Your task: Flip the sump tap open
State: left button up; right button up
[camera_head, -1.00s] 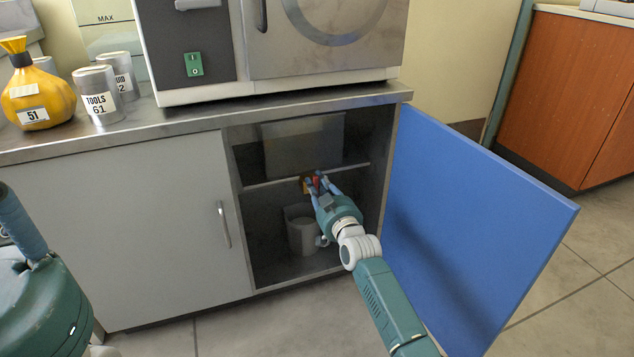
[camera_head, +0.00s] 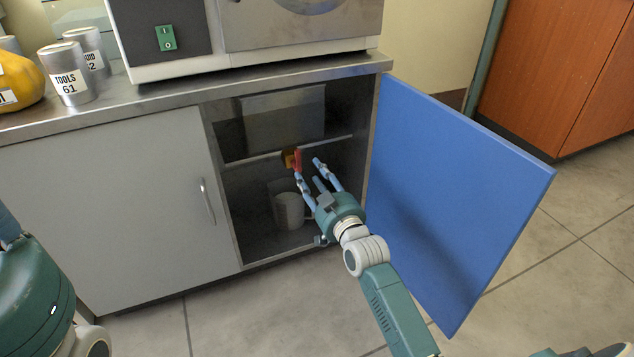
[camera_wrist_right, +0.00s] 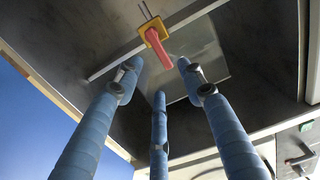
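The sump tap has a red handle (camera_head: 298,160) on a yellow-orange base (camera_head: 288,160), at the front of the shelf inside the open cabinet. In the right wrist view the red handle (camera_wrist_right: 159,48) slants away from its yellow plate (camera_wrist_right: 153,33). My right gripper (camera_head: 312,168) is inside the cabinet opening, just below and in front of the tap. Its blue fingers are spread and empty, and the handle shows beyond the fingertips in the right wrist view (camera_wrist_right: 160,80). My left arm shows at the left edge, but its gripper fingers are out of frame.
A grey beaker-like container (camera_head: 289,209) stands on the cabinet floor below the tap. A sump tank (camera_head: 285,118) sits on the shelf (camera_head: 240,160). The blue door (camera_head: 450,190) stands open on the right, close to my right arm. The grey left door (camera_head: 110,220) is shut.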

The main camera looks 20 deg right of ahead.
jog(key=shift+s+d, duration=0.1)
jog(key=shift+s, duration=1.3)
